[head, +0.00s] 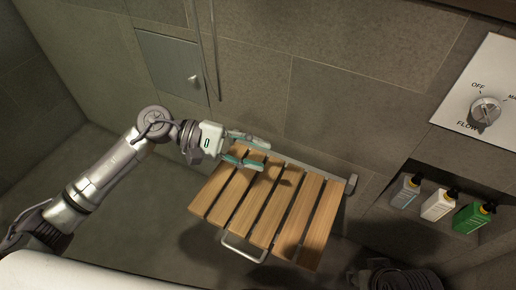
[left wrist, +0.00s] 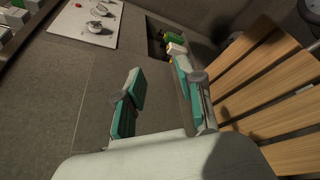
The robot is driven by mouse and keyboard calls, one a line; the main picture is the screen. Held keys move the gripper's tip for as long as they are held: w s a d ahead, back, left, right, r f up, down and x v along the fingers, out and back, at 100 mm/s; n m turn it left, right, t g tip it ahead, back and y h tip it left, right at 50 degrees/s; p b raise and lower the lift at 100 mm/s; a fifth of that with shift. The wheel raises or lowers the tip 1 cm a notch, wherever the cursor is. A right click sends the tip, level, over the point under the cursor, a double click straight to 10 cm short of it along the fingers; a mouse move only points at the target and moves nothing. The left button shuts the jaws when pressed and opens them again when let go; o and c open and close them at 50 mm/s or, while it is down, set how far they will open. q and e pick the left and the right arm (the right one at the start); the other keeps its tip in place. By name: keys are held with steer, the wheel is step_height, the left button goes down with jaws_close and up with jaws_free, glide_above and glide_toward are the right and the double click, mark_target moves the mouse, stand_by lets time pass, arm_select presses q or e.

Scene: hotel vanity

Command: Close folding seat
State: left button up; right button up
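The folding seat (head: 268,205) is down, its wooden slats sticking out from the tiled wall, with a metal handle (head: 243,250) at its front edge. Its slats also show at the right of the left wrist view (left wrist: 270,85). My left gripper (head: 246,150) is at the seat's rear left corner, near the wall. In the left wrist view its two teal fingers (left wrist: 158,100) are apart with nothing between them. I cannot tell whether it touches the slats. My right gripper is not in view.
A wall niche holds a grey bottle (head: 406,191), a white bottle (head: 438,205) and a green bottle (head: 472,217), right of the seat. A flow dial (head: 485,110) is on a white panel above. A small wall door (head: 172,68) is at upper left. Floor left of the seat looks clear.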

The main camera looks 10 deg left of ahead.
arm_select(q)
steer(key=shift+w+d+f, duration=0.1)
steer(key=shift+w+d, duration=0.1)
steer(key=shift+d, duration=0.25)
steer(key=shift+a, duration=0.1)
steer(key=shift+c, duration=0.5)
jaws_close()
steer(key=shift+o, duration=0.5)
jaws_free()
steer(key=v, duration=1.2)
steer(key=shift+s, duration=0.1)
